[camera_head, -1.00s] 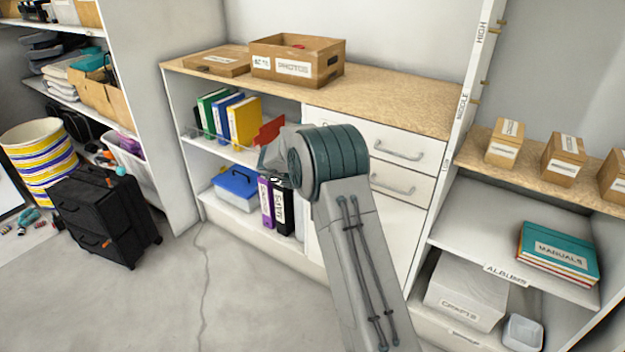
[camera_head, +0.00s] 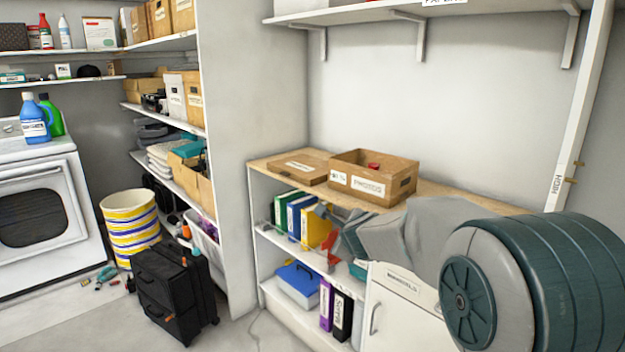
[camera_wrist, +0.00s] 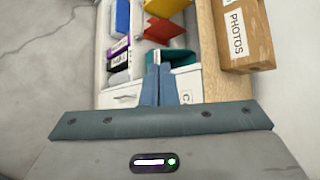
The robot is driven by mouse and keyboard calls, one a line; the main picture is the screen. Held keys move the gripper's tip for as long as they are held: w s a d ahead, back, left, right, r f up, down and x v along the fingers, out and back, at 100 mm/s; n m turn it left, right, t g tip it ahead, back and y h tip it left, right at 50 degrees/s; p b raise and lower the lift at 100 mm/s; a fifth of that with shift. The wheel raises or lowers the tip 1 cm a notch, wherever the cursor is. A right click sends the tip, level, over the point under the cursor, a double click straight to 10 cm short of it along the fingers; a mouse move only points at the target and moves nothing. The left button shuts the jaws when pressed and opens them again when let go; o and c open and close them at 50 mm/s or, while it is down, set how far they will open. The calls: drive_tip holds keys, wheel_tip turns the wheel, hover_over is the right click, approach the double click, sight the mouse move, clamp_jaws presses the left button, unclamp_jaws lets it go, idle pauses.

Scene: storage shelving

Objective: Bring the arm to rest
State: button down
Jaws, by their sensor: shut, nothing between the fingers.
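My arm (camera_head: 480,270) reaches in from the lower right in the head view, with a large grey and teal joint close to the camera. My gripper (camera_wrist: 160,70) shows in the wrist view with its two blue-grey fingers together and nothing between them. In the head view the hand is partly hidden behind my own arm, in front of the open shelves of the white cabinet (camera_head: 380,275). A teal object (camera_wrist: 187,56) lies just beyond the fingertips in the wrist view; I cannot tell whether they touch it.
An open box marked PHOTOS (camera_head: 375,190) and a flat box (camera_head: 300,172) stand on the wooden top beside the arm. Coloured binders (camera_head: 297,215) fill the shelf below. A black case (camera_head: 172,290) and striped bin (camera_head: 130,225) stand left. Wall shelf (camera_head: 400,12) overhangs above.

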drive_tip(key=s+r+n+g+y+p, duration=0.1)
drive_tip(key=s+r+n+g+p, duration=0.15)
drive_tip(key=s+n, duration=0.55)
drive_tip(key=s+r+n+g+y+p, duration=0.1)
drive_tip(key=s+r+n+g+p, duration=0.15)
drive_tip(key=s+n, duration=0.55)
drive_tip(key=s+d+f+n+g+h+p, duration=0.1)
drive_tip(key=s+d+n+g+p, duration=0.1)
drive_tip(key=s, duration=0.8)
drive_tip(key=s+d+n+g+h+p, duration=0.2)
drive_tip(key=s+d+n, duration=0.2)
drive_tip(key=s, duration=0.6)
drive_tip(key=shift+d+f+n, duration=0.35)
drive_tip(key=shift+n, duration=0.15)
